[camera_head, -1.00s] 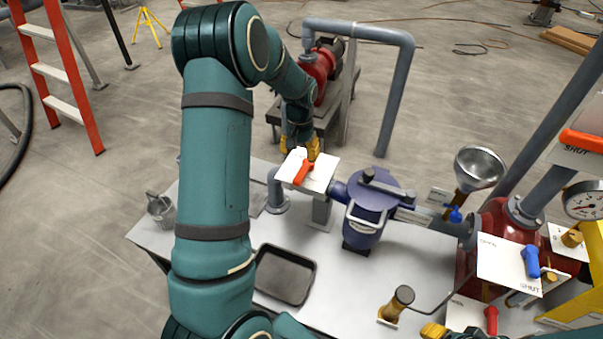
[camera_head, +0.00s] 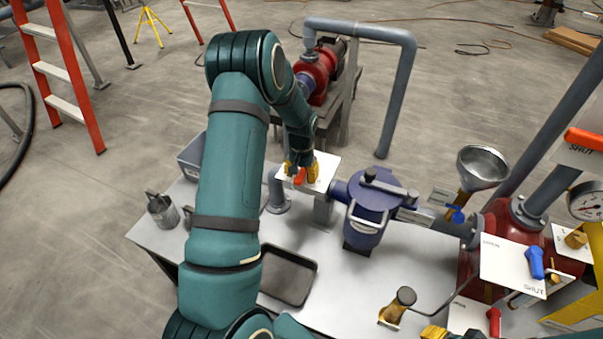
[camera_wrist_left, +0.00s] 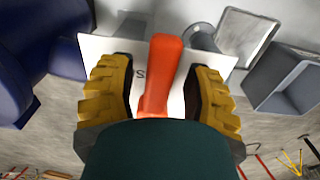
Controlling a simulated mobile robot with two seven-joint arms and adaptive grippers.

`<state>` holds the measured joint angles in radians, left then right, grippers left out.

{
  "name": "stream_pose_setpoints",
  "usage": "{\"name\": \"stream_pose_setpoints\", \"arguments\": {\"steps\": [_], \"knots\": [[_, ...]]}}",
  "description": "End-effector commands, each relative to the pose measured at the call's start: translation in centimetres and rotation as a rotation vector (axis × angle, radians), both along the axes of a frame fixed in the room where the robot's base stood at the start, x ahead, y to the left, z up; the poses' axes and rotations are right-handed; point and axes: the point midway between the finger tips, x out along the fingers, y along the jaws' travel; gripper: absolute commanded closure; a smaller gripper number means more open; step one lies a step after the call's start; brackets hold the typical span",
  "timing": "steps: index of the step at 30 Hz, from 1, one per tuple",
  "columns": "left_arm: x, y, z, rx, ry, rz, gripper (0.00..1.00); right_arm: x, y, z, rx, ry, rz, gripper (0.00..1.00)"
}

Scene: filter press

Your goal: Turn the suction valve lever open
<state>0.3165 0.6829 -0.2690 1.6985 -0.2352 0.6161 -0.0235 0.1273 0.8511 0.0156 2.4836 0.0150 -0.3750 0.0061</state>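The orange suction valve lever (camera_head: 300,177) is on a white plate (camera_head: 319,172), on the pipework left of the blue strainer. My left gripper (camera_head: 301,170) is down at the lever. In the left wrist view the lever (camera_wrist_left: 162,75) stands between the two yellow fingers of my left gripper (camera_wrist_left: 158,90). A narrow gap shows on each side of the lever, so the fingers are open around it. The plate's lettering is mostly hidden. Only yellow fingertips of my right gripper (camera_head: 434,333) show at the bottom edge; their opening is unclear.
The blue strainer (camera_head: 366,212) stands just right of the plate. A red pump (camera_head: 318,75) is behind. A black tray (camera_head: 287,276), a grey bin (camera_head: 196,157) and a metal can (camera_head: 162,211) are on the bench. Another panel (camera_head: 512,263) has a blue lever (camera_head: 536,262).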

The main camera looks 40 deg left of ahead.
Motion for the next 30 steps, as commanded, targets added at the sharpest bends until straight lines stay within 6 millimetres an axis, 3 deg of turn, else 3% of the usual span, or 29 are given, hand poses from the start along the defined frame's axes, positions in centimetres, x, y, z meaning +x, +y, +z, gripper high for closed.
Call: {"name": "stream_pose_setpoints", "arguments": {"steps": [1,3,4,19,30], "knots": [[0.0,0.0,0.0,0.0,0.0,0.0,0.72,0.0,0.0,0.0,0.0,0.0,0.0,0.53],[0.0,0.0,0.0,0.0,0.0,0.0,0.96,0.0,0.0,0.0,0.0,0.0,0.0,0.53],[0.0,0.0,0.0,0.0,0.0,0.0,1.0,0.0,0.0,0.0,0.0,0.0,0.0,0.53],[-0.1,0.2,-0.1,0.0,0.001,-0.036,1.0,0.0,0.0,-0.2,0.0,0.0,0.0,0.53],[-0.4,1.8,-0.3,-0.002,0.003,-0.278,1.0,-0.3,0.0,-0.9,0.002,0.006,0.004,0.53]]}}
